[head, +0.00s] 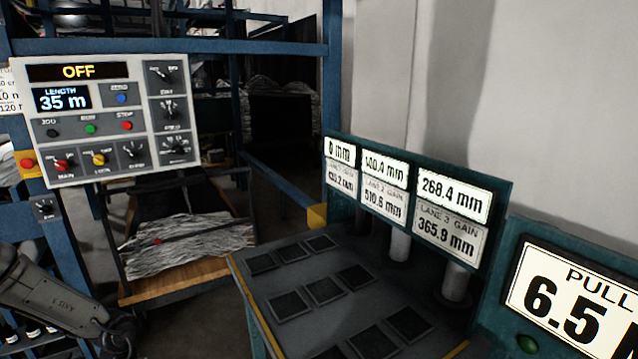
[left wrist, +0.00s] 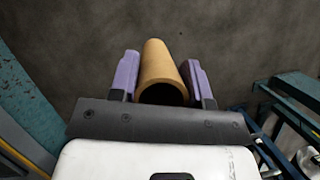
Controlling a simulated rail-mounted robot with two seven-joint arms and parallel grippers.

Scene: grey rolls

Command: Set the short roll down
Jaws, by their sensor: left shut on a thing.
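A tan, hollow roll (left wrist: 160,68) shows in the left wrist view, its open end facing the camera. My left gripper (left wrist: 157,80) is shut on it, with one purple finger on each side. Bare grey floor or wall shows behind the roll. In the head view part of my left arm comes in at the lower left, but its fingers and the roll cannot be made out there. My right gripper is in neither view.
A dark table (head: 262,300) with several square pads stands at centre. Behind it, pale upright cylinders (head: 398,246) stand below a lane display panel (head: 410,200). A control panel (head: 110,118) reads OFF and 35 m. A wooden-edged tray (head: 180,283) holds crumpled grey material (head: 190,243).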

